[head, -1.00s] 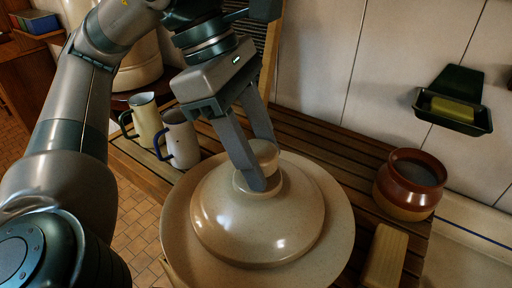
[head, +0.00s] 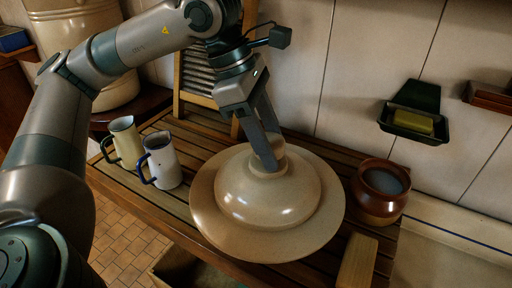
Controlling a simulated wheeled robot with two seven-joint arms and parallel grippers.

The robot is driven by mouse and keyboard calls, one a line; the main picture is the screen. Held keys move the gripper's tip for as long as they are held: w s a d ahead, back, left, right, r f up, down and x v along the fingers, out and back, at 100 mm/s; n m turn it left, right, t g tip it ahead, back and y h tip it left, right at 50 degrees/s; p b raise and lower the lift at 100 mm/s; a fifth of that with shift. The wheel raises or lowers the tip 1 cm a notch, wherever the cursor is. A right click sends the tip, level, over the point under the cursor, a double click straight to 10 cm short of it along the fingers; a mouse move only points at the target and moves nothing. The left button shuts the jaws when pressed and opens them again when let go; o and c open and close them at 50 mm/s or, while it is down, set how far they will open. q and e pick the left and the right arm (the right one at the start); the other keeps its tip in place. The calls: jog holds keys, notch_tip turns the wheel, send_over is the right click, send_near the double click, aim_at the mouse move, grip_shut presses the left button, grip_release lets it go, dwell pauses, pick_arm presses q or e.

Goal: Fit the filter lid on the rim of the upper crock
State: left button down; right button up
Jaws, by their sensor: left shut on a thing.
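The filter lid (head: 268,205) is a glossy cream stoneware dome with a wide flat brim and a round knob. My left gripper (head: 271,158) is shut on the knob from above, one finger on the near side. The lid is about level, over the slatted wooden bench; its underside is hidden, so I cannot tell its height. A large cream crock (head: 85,50) stands at the upper left, partly behind my left arm. Its top is cut off by the frame, so its rim does not show. My right gripper is not in view.
A cream jug (head: 124,143) and a white jug (head: 163,163) stand left of the lid on the bench (head: 205,135). A brown pot (head: 381,190) and a wooden block (head: 357,262) are at the right. A soap dish (head: 413,122) hangs on the wall.

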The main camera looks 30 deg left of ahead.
pick_arm(q)
jog(key=p, duration=0.3)
send_over(288, 153)
jog(key=shift+s+a+r, duration=0.15)
jog(key=shift+s+r, duration=0.05)
jog(key=shift+s, duration=0.25)
jog(key=shift+f+p, duration=0.6)
jog(key=shift+f, duration=1.1)
notch_tip(288, 153, down, 3)
jog(key=shift+r+p, duration=0.1)
jog(key=shift+p, duration=1.05)
jog(key=shift+w+a+f+p, duration=0.15)
jog(key=shift+f+p, duration=0.15)
jog(key=shift+p, duration=0.15)
jog(key=shift+f, duration=0.2)
